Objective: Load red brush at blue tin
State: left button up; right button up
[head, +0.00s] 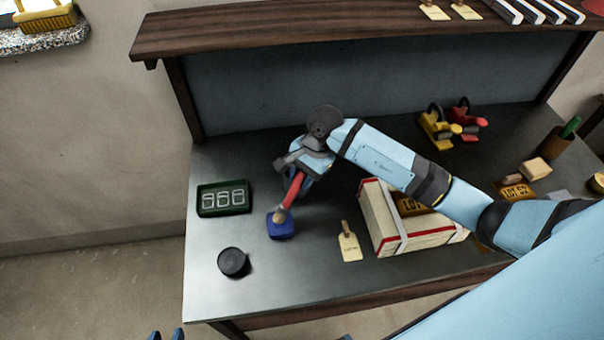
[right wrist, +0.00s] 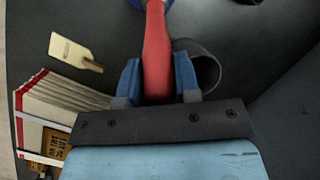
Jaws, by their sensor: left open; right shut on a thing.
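The red brush (head: 295,187) is in my right gripper (head: 304,170). Its red handle slopes down to the left, and its lower end meets the blue tin (head: 281,230) in the head view. I cannot tell how deep the bristles are in it. In the right wrist view, both fingers of my right gripper (right wrist: 158,82) close on the red brush handle (right wrist: 157,45). A sliver of the blue tin (right wrist: 138,3) shows at the top edge there. My left gripper (head: 166,335) is open and empty at the bottom edge of the head view, off the table.
Yellow and red clamps (head: 437,130) sit farther back. A shelf (head: 250,32) overhangs the back.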

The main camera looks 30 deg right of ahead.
jog(key=shift+f, duration=0.2)
dwell(0.6)
jog(key=shift+f+b, duration=0.55)
jog(key=shift+b, duration=0.25)
jog(key=shift+s+b, duration=0.1)
jog(key=shift+b, duration=0.2)
dwell(1.4)
dwell(0.5)
jog(key=shift+r+p, duration=0.4)
jog(key=shift+r, duration=0.5)
jog(key=shift+r+p, duration=0.9)
jog(key=shift+r, duration=1.7)
